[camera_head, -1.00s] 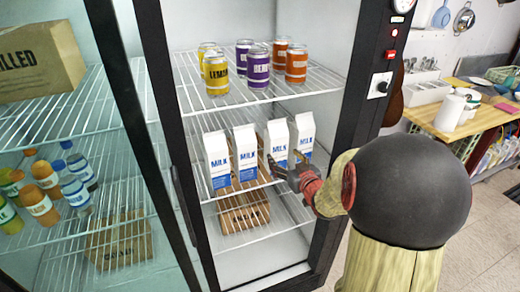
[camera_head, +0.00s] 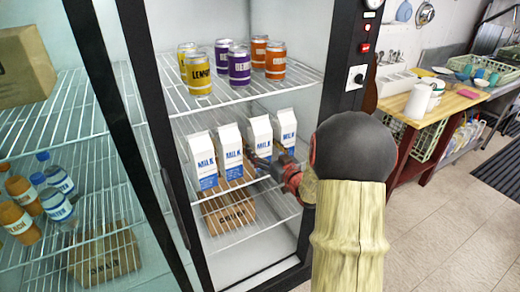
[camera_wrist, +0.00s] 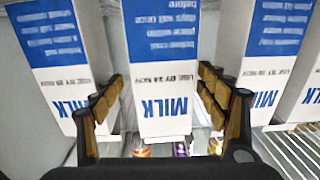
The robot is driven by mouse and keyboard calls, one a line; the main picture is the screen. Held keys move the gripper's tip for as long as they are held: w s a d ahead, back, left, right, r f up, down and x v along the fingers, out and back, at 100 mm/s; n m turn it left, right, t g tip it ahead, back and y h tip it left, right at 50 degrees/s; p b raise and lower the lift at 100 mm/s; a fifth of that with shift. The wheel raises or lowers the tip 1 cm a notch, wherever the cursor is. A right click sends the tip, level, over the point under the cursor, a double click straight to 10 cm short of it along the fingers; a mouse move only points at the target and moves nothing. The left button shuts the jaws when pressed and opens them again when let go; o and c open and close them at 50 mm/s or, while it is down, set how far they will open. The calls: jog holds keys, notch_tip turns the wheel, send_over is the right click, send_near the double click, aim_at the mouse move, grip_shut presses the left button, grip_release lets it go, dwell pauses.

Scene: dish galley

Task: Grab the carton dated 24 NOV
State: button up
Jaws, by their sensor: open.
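Four-sided white and blue milk cartons stand in a row on the middle fridge shelf: the first (camera_head: 202,163), second (camera_head: 230,153), third (camera_head: 260,134) and fourth (camera_head: 285,127) from the left. My gripper (camera_head: 265,168) is open in front of the third carton. In the wrist view, which is upside down, my gripper (camera_wrist: 161,98) has one finger on each side of the middle carton (camera_wrist: 160,60), with gaps visible. Neighbouring cartons flank it at left (camera_wrist: 60,45) and right (camera_wrist: 268,60). Each front has a small USE BY line; I cannot read the dates with certainty.
Cans (camera_head: 239,65) stand on the shelf above. A brown crate (camera_head: 228,212) sits below the cartons. The open glass door with its black frame (camera_head: 150,110) is at left, the black fridge post (camera_head: 345,80) at right. Side gaps between cartons are narrow.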

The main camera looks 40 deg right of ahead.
jog(key=shift+w+d+f, duration=0.1)
jog(key=shift+w+d, duration=0.05)
jog(key=shift+w, duration=0.75)
jog(key=shift+c, duration=0.4)
grip_shut()
jog(key=shift+r, duration=0.25)
